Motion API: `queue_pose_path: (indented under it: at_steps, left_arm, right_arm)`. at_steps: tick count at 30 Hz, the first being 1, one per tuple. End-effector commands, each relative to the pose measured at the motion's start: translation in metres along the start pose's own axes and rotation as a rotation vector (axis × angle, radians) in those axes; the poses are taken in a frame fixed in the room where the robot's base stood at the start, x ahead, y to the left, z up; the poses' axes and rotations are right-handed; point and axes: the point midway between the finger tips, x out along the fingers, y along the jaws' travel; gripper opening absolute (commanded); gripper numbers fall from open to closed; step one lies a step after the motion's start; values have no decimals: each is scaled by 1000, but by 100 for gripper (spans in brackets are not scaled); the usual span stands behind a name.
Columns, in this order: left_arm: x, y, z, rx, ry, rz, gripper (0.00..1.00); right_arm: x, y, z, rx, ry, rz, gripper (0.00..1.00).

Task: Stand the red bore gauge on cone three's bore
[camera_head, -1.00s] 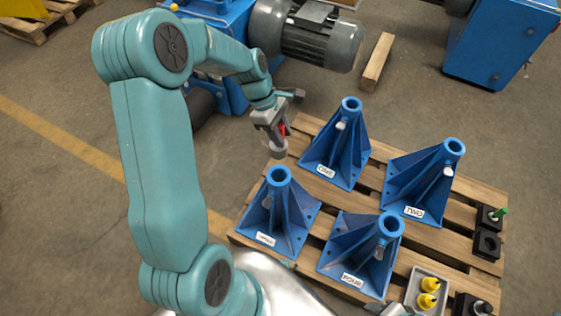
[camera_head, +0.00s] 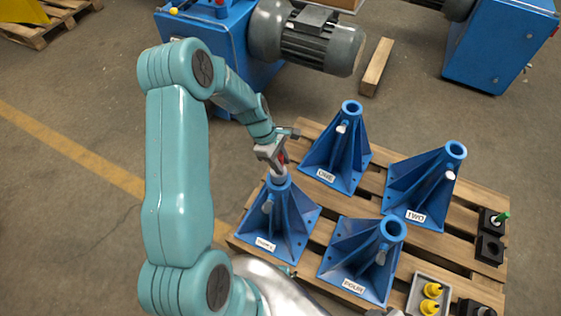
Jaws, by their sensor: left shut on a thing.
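My left gripper (camera_head: 275,157) is shut on the red bore gauge (camera_head: 283,158), whose red part shows between the fingers. The gauge's grey lower end (camera_head: 277,172) is upright at the mouth of cone three (camera_head: 281,215), the blue cone at the front left. I cannot tell whether it has entered the bore or sits just above it. The gauge hides part of the bore's rim. A small grey part at the bottom edge (camera_head: 383,312) may be my right gripper; its jaws are not clear.
Cone one (camera_head: 338,155), cone two (camera_head: 425,185) and cone four (camera_head: 368,255) stand close by on the wooden pallet (camera_head: 310,128). A tray (camera_head: 418,292) with yellow pieces (camera_head: 431,297) and black blocks (camera_head: 489,248) are at the right. A blue machine with a motor (camera_head: 305,35) stands behind.

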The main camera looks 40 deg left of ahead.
Motion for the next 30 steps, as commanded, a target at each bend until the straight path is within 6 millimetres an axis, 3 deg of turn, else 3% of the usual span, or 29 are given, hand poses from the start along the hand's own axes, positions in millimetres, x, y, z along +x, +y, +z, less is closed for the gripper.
queue_pose_path:
  at_steps: [20,21,22,30]
  left_arm:
    - [10,0,-4,0,0,1,0]
    - [11,0,-4,0,-1,-1,47]
    - [11,0,-4,0,-1,-1,57]
    - [10,0,-4,0,-1,-1,60]
  right_arm:
    - [7,2,0,0,0,0,43]
    - [7,2,0,0,0,0,43]
    - [7,2,0,0,0,0,43]
    - [7,2,0,0,0,0,43]
